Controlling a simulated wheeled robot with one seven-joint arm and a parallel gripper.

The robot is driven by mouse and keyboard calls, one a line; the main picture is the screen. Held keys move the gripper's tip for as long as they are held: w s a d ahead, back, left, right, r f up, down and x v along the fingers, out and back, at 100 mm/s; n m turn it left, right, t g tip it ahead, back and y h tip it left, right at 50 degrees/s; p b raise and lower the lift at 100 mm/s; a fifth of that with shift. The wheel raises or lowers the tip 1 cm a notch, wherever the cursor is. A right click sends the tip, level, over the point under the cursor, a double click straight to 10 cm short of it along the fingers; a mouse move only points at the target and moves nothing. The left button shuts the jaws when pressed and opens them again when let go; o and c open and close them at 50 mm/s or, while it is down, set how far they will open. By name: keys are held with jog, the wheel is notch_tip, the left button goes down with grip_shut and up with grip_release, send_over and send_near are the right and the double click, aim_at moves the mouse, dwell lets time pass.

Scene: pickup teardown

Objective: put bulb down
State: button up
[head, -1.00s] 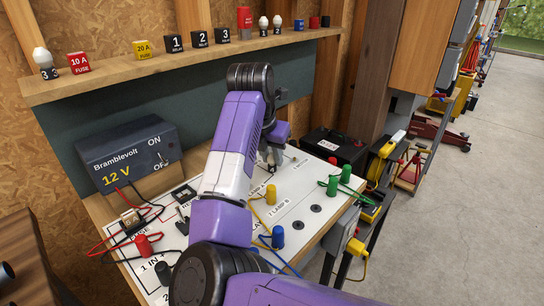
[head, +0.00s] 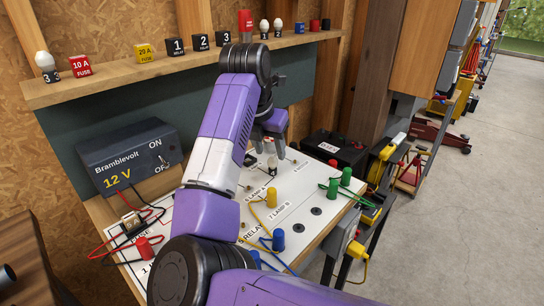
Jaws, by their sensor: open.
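My gripper (head: 272,145) is open, above the far part of the white labelled board (head: 318,178). A small pale bulb (head: 271,164) appears to stand upright on the board just below the fingertips, near the lamp A label. It is small in the picture, so I cannot tell how it sits in its socket. My fingers look clear of it.
The wooden shelf (head: 110,86) holds fuses and relays. The Bramblevolt supply (head: 125,158) stands at the back left. Yellow (head: 271,197), blue (head: 278,240) and green (head: 346,176) plugs with wires stand on the board. A black battery (head: 335,150) stands behind it.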

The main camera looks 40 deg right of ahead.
jog(key=v, duration=0.7)
jog(key=shift+r, duration=0.2)
